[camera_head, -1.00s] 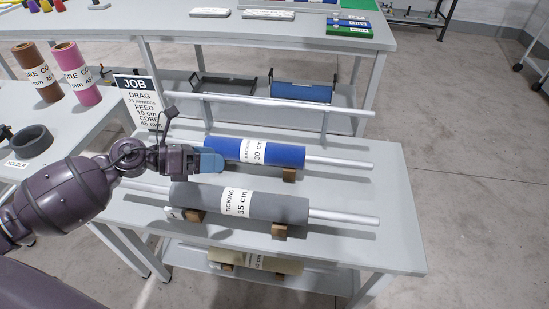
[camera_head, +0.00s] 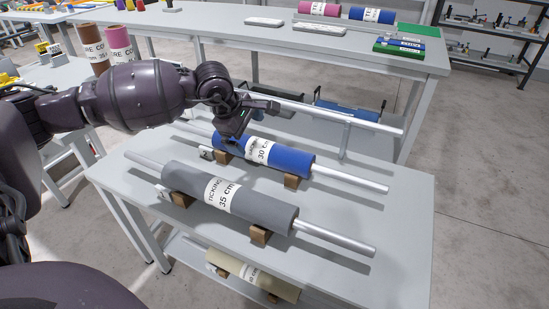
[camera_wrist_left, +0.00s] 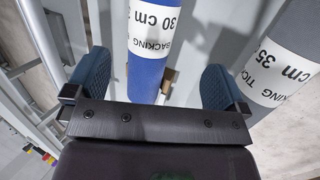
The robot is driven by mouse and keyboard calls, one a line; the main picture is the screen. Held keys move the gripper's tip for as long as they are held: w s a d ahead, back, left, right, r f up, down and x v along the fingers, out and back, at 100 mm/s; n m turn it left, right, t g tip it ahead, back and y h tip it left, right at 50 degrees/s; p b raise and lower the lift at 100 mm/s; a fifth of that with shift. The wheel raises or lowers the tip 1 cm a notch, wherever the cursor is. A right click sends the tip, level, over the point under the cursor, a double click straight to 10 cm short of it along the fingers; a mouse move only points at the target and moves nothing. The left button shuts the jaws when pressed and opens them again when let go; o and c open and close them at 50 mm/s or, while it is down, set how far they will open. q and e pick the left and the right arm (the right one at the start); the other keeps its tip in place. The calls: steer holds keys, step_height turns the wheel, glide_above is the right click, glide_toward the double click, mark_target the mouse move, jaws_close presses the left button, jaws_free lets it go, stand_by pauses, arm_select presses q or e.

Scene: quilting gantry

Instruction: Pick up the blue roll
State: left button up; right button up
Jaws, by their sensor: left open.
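The blue roll (camera_head: 292,159), with a white "30 cm" label, lies on a metal rod across small wooden blocks on the grey table (camera_head: 365,225). My left gripper (camera_head: 247,118) is over the far left end of the roll, pointing down. In the left wrist view the blue roll (camera_wrist_left: 147,78) runs between the two spread, blue-padded fingers (camera_wrist_left: 154,82). There is a gap on each side, so the jaws do not grip it. The remaining height above the roll is hard to judge. My right gripper is not in view.
A grey "35 cm" roll (camera_head: 255,209) lies parallel in front and shows close to the right finger in the wrist view. A metal rail (camera_head: 340,112) runs behind the blue roll. Pink (camera_head: 320,8) and blue (camera_head: 371,15) rolls lie on the back table.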

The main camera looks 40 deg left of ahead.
mark_target(258, 144)
arm_select(q)
steer(key=b+x, duration=0.2)
steer(key=x, duration=0.3)
steer(key=shift+w+a+f, duration=0.15)
steer(key=shift+w+f, duration=0.05)
steer(key=shift+f, duration=0.15)
steer(key=shift+w+a+b+x, duration=0.15)
steer(key=shift+b+x, duration=0.45)
steer(key=shift+x, duration=0.75)
steer(key=shift+w+a+b+x, duration=0.15)
steer(key=shift+b+x, duration=0.4)
steer(key=shift+x, duration=0.75)
steer(key=shift+r, duration=0.3)
steer(key=shift+c, duration=0.5)
steer(key=c, duration=1.2)
steer(key=shift+r, duration=0.1)
steer(key=shift+c, duration=0.2)
